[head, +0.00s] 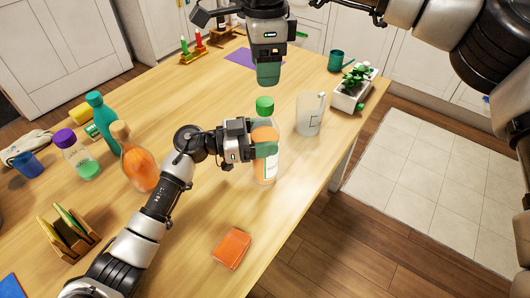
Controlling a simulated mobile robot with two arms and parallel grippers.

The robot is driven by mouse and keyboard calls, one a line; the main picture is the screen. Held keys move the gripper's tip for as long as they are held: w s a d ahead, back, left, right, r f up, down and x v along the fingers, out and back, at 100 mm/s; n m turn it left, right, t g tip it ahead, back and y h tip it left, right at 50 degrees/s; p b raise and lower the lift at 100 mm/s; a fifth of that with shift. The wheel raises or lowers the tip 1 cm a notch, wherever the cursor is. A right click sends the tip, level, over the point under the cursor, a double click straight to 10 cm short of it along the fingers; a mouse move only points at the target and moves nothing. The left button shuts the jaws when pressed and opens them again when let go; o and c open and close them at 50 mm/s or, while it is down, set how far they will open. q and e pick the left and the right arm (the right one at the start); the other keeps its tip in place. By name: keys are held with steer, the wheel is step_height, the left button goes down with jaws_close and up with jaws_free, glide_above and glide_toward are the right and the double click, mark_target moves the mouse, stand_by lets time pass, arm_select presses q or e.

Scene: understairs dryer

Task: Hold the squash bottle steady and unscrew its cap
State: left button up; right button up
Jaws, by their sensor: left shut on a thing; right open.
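The squash bottle (269,174) is clear with orange contents and stands upright near the right edge of the wooden table. Its green cap (264,104) is on top. My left gripper (264,148) is shut around the bottle's body from the left and hides part of it. My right gripper (267,78) points down above the cap, open, with a visible gap between its fingertips and the cap. Its fingers are seen edge-on.
A clear jug (310,114) stands close to the right of the bottle. A planter (353,90) and a teal cup (335,61) are farther back. An orange-liquid bottle (139,166) and a purple-capped bottle (77,157) stand left. An orange block (232,247) lies in front.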

mark_target(265, 101)
arm_select(q)
steer(key=c, duration=0.4)
arm_select(e)
steer(key=shift+m, duration=0.4)
arm_select(q)
steer(key=shift+o, duration=0.2)
arm_select(e)
steer(key=m, duration=1.1)
steer(key=shift+m, duration=0.3)
steer(key=m, duration=0.4)
steer(key=shift+m, duration=0.3)
steer(key=m, duration=0.4)
steer(key=shift+m, duration=0.3)
steer(key=m, duration=0.8)
steer(key=shift+m, duration=0.4)
steer(key=m, duration=0.5)
steer(key=shift+f+m, duration=0.3)
steer(key=shift+f, duration=3.7)
